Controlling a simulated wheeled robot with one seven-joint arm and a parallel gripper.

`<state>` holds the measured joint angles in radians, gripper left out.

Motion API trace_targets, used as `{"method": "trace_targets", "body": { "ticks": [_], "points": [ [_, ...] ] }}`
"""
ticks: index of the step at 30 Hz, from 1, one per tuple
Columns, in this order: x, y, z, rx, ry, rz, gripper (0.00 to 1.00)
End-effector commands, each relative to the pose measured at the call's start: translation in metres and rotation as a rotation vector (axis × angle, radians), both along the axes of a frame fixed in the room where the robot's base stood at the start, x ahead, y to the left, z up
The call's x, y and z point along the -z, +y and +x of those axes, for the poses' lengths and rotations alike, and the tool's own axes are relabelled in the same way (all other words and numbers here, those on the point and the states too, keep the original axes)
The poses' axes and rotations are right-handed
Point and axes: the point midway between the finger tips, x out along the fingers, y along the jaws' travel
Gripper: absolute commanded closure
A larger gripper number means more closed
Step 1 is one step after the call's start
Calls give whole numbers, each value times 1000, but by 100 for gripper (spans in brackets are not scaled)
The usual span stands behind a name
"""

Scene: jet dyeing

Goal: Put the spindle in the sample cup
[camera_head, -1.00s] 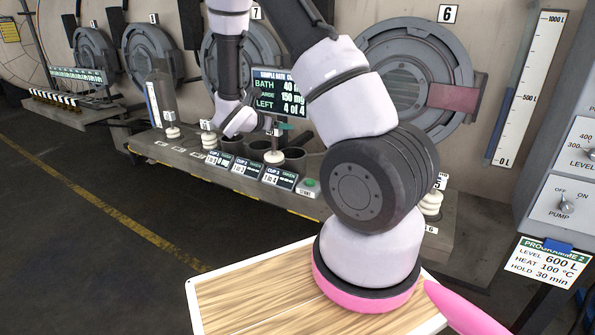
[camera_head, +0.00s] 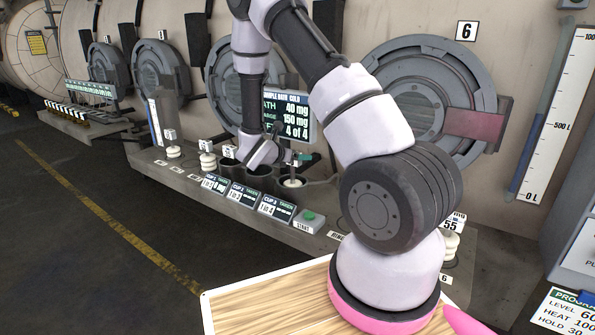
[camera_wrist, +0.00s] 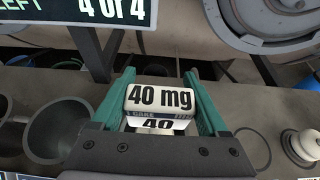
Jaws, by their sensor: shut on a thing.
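My gripper (camera_head: 297,160) is shut on a spindle (camera_head: 291,182). In the wrist view, the green fingers of my gripper (camera_wrist: 160,88) stand on both sides of the spindle's white "40 mg" head (camera_wrist: 160,99). In the head view, the spindle's white lower part is upright at the rightmost sample cup, behind the CUP 3 label (camera_head: 276,208). I cannot tell whether its base is inside that cup or just above it. A dark open cup (camera_wrist: 38,145) shows left of my gripper in the wrist view. The spindle's lower part is hidden there.
More white spindles (camera_head: 207,161) stand at the bench's left, and one (camera_head: 451,240) stands at its right. A sign (camera_head: 288,112) stands close behind my gripper. A green-button START box (camera_head: 309,221) is in front right. A wooden-topped board (camera_head: 262,308) is nearest.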

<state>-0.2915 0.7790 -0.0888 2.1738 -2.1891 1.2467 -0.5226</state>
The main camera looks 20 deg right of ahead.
Motion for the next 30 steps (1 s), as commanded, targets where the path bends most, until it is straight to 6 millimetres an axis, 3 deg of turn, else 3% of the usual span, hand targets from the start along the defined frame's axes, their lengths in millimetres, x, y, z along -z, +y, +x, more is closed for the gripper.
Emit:
{"method": "trace_targets", "body": {
  "ticks": [10,21,22,23,24,30],
  "points": [
    [41,0,0,1,2,0,100],
    [46,0,0,0,0,0,100],
    [46,0,0,0,0,0,15],
    [45,0,0,0,0,0,4],
    [45,0,0,0,0,0,0],
    [45,0,0,0,0,0,0]
  ]
}}
